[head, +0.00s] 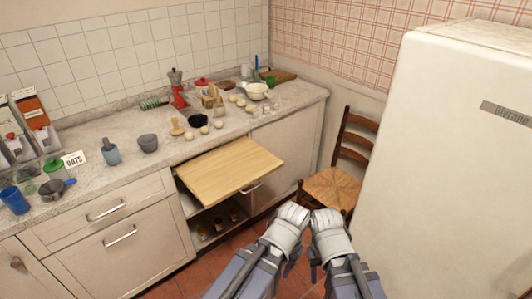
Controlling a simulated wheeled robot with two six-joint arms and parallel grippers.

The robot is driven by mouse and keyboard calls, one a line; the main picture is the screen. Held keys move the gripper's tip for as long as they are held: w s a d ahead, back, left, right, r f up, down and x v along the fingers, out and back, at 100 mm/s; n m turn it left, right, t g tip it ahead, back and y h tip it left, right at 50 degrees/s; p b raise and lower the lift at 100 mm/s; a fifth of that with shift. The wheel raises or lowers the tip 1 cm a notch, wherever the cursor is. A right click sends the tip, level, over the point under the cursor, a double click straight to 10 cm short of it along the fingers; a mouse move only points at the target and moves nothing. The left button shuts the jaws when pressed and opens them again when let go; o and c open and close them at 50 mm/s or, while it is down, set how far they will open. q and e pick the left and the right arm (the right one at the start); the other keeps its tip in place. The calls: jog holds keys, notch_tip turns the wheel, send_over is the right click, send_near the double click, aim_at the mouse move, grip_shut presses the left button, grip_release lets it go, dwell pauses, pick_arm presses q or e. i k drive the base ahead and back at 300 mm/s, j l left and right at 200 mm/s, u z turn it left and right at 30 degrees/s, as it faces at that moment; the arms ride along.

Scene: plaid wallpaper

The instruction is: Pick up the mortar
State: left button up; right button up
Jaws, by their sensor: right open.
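A small blue-grey cup with a dark handle sticking up, which looks like the mortar with its pestle (110,152), stands on the left part of the counter. A dark grey bowl (148,143) stands just right of it, and I cannot rule out that this is the mortar. My left gripper (292,216) and right gripper (328,222) are side by side at the bottom centre, in front of the cabinets and far from both vessels. Right is open. The left fingers are hidden, and nothing shows in either gripper.
A wooden board (228,166) juts out from the counter front above an open shelf. The counter (75,205) also carries a ladle, blue cup, moka pot, dark bowl and several pale round items. A chair (333,185) and white fridge (455,150) stand at right.

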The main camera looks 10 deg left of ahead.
aim_at(148, 142)
jog(key=u, duration=1.35)
jog(key=i+j+z, duration=0.2)
jog(key=z, duration=0.2)
jog(key=i+j+z, duration=0.3)
jog(key=z, duration=0.15)
jog(key=i+j+z, duration=0.25)
jog(key=j+z, duration=0.15)
